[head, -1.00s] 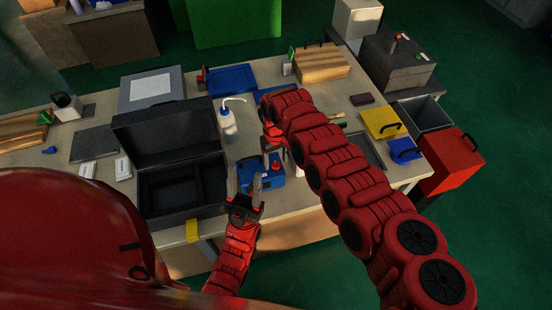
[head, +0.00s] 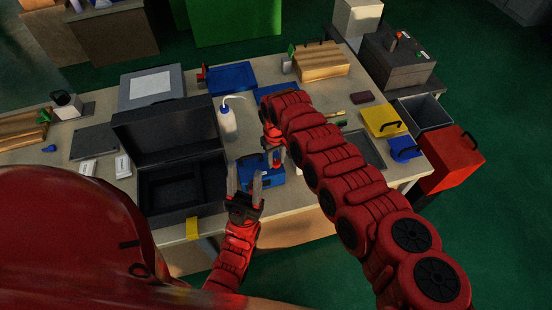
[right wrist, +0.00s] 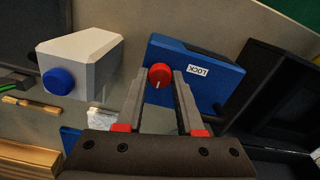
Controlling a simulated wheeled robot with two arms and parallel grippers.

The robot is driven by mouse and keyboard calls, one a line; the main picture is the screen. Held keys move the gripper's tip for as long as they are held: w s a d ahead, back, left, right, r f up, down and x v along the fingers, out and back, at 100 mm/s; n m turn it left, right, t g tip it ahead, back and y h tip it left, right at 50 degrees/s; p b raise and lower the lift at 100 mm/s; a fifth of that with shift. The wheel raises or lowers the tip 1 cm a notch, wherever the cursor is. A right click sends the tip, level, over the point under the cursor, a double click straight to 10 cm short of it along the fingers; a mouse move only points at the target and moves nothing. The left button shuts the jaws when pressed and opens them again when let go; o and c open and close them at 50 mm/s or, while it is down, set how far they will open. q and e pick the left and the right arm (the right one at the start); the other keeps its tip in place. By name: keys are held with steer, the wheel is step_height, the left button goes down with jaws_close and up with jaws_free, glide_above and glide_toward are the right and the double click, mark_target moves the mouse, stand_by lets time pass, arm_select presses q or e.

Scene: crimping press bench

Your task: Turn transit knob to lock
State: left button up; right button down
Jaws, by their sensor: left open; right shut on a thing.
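The transit knob (right wrist: 160,76) is small, red and round with a pale pointer line, seen in the right wrist view. It sits at the edge of a blue unit (right wrist: 212,82) with a white LOCK label (right wrist: 198,71) beside it. My right gripper (right wrist: 160,80) has its fingertips on both sides of the knob and is shut on it. In the head view the blue unit (head: 272,179) stands right of the open black case, with my right gripper (head: 274,156) over it, hiding the knob. My left gripper (head: 244,183) is open and empty at the unit's left side.
The open black case (head: 160,210) stands close left of the left gripper. A white bottle (head: 228,122) stands behind the blue unit. A pale body with a blue cap (right wrist: 60,81) is near the right gripper. A grey tray (head: 365,148) lies to the right.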

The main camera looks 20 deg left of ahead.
steer(key=shift+f+m+b, duration=0.15)
steer(key=shift+m+b, duration=0.4)
steer(key=shift+m, duration=0.55)
steer(key=shift+m+b, duration=0.55)
steer(key=shift+m, duration=0.35)
steer(key=m+b, duration=0.6)
steer(key=shift+f, duration=0.1)
steer(key=m+b, duration=0.1)
steer(key=m, duration=0.2)
steer(key=shift+b, duration=0.4)
steer(key=shift+r+m, duration=0.25)
steer(key=shift+m, duration=0.95)
steer(key=shift+a+m, duration=0.1)
steer(key=shift+m, duration=1.1)
